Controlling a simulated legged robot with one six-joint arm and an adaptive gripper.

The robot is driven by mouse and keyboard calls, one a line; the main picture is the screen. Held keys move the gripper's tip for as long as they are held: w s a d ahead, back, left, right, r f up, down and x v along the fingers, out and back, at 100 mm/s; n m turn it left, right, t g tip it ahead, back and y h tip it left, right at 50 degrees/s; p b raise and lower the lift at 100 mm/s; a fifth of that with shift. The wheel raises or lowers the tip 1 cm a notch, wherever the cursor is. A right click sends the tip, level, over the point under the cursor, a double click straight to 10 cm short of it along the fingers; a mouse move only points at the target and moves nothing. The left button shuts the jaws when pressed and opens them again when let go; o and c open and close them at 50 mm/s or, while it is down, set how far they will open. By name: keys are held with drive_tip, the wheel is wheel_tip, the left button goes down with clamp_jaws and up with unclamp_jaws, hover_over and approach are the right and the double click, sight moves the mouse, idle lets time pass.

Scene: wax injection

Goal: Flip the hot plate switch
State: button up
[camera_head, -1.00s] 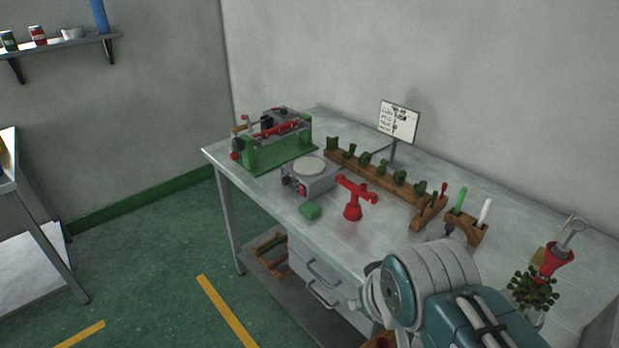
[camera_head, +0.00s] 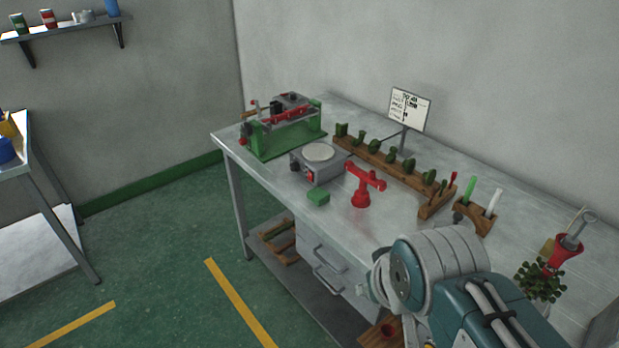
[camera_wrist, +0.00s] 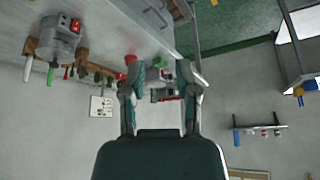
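The hot plate (camera_head: 319,160) is a grey box with a round pale top, on the metal workbench in the head view. A red switch (camera_head: 310,177) shows on its front face, beside a dark knob. My gripper is outside the head view, where only my arm shows at the lower right. In the wrist view, which looks upside down, my gripper (camera_wrist: 159,75) has its two fingers spread apart with nothing between them. It is well away from the hot plate, which I cannot make out clearly there.
A green block (camera_head: 318,198) and a red stand (camera_head: 362,188) sit close to the hot plate. A green machine (camera_head: 270,142) stands behind left, a wooden rack (camera_head: 400,173) to the right. A sign (camera_head: 409,108) stands at the back. The floor left of the workbench (camera_head: 262,184) is open.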

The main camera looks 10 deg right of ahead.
clamp_jaws()
idle(1.1)
